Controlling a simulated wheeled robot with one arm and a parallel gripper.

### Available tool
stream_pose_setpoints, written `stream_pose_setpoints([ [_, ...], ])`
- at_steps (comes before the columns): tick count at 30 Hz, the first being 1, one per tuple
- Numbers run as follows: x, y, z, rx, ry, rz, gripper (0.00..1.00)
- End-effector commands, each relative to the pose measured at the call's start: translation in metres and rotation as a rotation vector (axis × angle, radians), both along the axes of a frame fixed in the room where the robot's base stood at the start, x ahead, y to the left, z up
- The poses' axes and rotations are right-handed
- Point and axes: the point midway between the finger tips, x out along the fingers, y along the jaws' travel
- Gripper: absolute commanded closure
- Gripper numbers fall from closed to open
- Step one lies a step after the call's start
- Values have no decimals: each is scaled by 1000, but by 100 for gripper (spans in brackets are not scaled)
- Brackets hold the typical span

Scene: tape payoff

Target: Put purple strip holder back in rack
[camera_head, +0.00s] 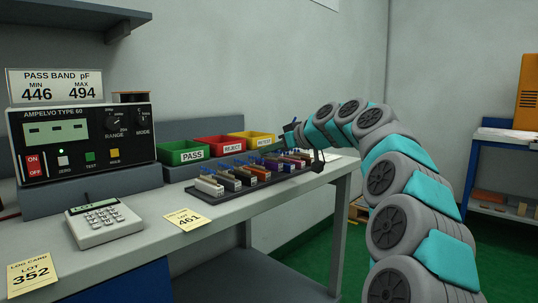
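A dark rack (249,191) on the bench holds a row of several small strip holders with blue parts on top. A white holder (207,186) is at its near left end, and brown, dark and orange ones follow toward the right. My gripper (305,149) is low at the right end of the rack, close to the last holders. Its dark fingers are small and partly hidden, so I cannot tell whether they hold anything.
Green PASS (184,154), red REJECT (219,147) and yellow RETEST (256,141) bins stand behind the rack. A meter (84,141) and a calculator (102,222) are at the left. A yellow card (188,219) lies at the bench's front edge. A blue shelf unit stands far right.

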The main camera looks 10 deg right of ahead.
Motion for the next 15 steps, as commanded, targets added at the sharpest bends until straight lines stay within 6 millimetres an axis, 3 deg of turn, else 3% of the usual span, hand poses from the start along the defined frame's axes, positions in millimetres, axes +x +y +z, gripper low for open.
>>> stream_pose_setpoints([
  [4,-1,0,-10,1,1,1,100],
  [15,0,0,-15,0,0,1,100],
])
